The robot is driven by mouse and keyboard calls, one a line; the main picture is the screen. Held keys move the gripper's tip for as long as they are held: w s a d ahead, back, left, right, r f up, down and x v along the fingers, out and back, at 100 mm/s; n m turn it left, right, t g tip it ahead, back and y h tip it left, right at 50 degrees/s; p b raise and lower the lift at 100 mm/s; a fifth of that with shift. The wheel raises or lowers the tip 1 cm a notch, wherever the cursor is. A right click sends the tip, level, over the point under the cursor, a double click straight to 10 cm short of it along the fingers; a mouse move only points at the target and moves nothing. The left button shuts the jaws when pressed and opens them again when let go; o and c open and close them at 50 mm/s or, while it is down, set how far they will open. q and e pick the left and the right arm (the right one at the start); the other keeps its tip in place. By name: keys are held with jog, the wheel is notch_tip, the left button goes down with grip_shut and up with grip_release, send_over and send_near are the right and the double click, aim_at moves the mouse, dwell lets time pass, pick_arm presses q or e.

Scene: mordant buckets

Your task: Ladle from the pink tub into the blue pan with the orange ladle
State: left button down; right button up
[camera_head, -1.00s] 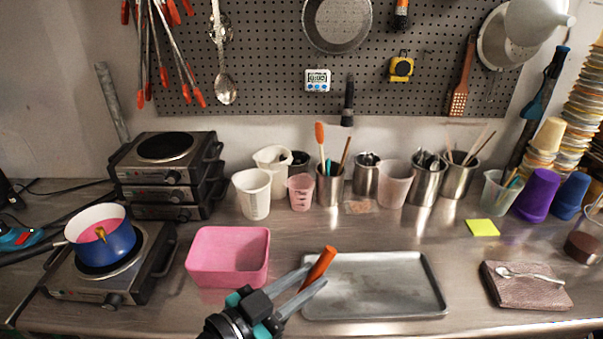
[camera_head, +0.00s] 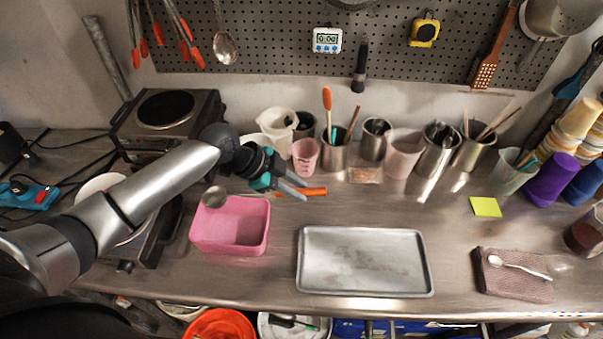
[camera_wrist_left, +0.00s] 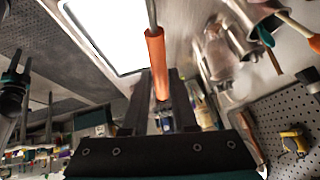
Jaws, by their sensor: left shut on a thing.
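My left gripper (camera_head: 290,188) is shut on the orange handle of the ladle (camera_head: 312,191), behind and above the pink tub. The handle and part of the metal shaft also show between the fingers in the left wrist view (camera_wrist_left: 157,62). The ladle's metal bowl shows left of my wrist, over the tub's back left corner in the picture; its contents cannot be made out. The pink tub (camera_head: 207,240) stands on the bench. The blue pan sits at the left, mostly hidden by my arm; only part of its pale rim (camera_head: 97,186) shows. My right gripper is not seen.
An empty metal tray (camera_head: 362,262) lies right of the tub. Cups and metal utensil pots, including a pink measuring cup (camera_head: 305,157), stand along the back near my gripper. A folded cloth (camera_head: 512,275) with a spoon lies right.

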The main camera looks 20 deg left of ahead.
pick_arm(q)
jog(key=shift+s+f, duration=0.2)
jog(key=shift+f, duration=0.7)
notch_tip(320, 180, down, 9)
jog(key=b, duration=0.7)
jog(key=shift+r, duration=0.2)
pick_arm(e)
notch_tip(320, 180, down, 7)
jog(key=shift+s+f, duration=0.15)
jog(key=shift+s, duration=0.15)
pick_arm(q)
jog(key=shift+w, duration=0.1)
jog(key=shift+r, duration=0.1)
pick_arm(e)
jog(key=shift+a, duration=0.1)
pick_arm(q)
notch_tip(320, 180, up, 6)
jog(key=p, duration=0.4)
jog(key=shift+p, duration=0.4)
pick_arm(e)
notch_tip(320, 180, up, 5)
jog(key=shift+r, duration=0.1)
pick_arm(q)
jog(key=shift+r+y+p, duration=0.4)
jog(key=shift+r+p, duration=0.1)
jog(key=shift+p, duration=0.65)
jog(key=shift+r+y, duration=0.4)
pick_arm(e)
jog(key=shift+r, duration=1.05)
